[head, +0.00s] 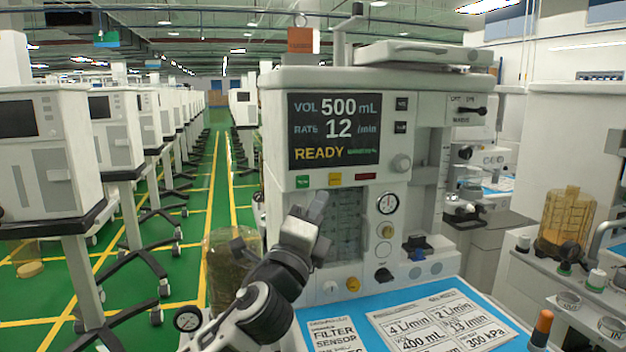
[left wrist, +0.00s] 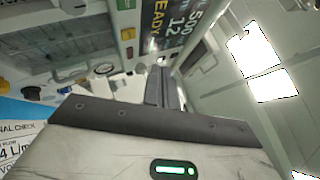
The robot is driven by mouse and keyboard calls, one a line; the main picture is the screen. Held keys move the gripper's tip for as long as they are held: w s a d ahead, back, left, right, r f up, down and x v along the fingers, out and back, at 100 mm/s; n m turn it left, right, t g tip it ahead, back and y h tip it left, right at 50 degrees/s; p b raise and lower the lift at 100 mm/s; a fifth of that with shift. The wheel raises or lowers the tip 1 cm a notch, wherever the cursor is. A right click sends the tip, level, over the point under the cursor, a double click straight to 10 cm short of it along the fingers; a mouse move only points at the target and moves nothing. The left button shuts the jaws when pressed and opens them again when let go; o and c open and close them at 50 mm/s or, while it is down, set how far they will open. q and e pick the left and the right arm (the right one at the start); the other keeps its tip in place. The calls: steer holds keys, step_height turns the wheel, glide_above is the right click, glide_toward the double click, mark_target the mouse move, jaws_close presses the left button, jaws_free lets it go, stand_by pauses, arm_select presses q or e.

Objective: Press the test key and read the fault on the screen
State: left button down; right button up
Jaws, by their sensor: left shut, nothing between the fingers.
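The anaesthesia machine's screen (head: 335,131) reads VOL 500 mL, RATE 12 /min and READY in yellow, with small green text beside it too small to read. Below it are a green key (head: 303,182), a yellow key (head: 335,180) and a red key (head: 366,177); their labels are not legible, so I cannot tell which is the test key. My left gripper (head: 318,204) is shut and empty, in front of the panel just below the green and yellow keys. In the left wrist view its fingers (left wrist: 163,88) point toward the machine, and the screen (left wrist: 178,28) appears rotated.
A blue mat (head: 380,305) with printed cards lies below the panel. An orange-tipped object (head: 541,328) stands at its right front. A glass canister (head: 232,270) stands left of my arm. More carts (head: 50,150) line the left; the green aisle (head: 215,190) is clear.

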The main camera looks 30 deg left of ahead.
mark_target(303, 182)
arm_select(q)
steer(key=w+a+b, duration=0.1)
steer(key=w+a, duration=0.4)
steer(key=a, duration=0.1)
steer(key=shift+w+a+b, duration=0.25)
steer(key=shift+a+b, duration=0.1)
arm_select(e)
steer(key=shift+s+a+f, duration=0.25)
steer(key=shift+s+f, duration=0.1)
steer(key=shift+f, duration=0.25)
steer(key=shift+s+f, duration=0.15)
steer(key=shift+s, duration=0.1)
steer(key=shift+w, duration=0.25)
stand_by(0.5)
stand_by(0.6)
arm_select(q)
steer(key=shift+w+a, duration=0.25)
steer(key=shift+a, duration=0.1)
arm_select(e)
steer(key=shift+d, duration=0.1)
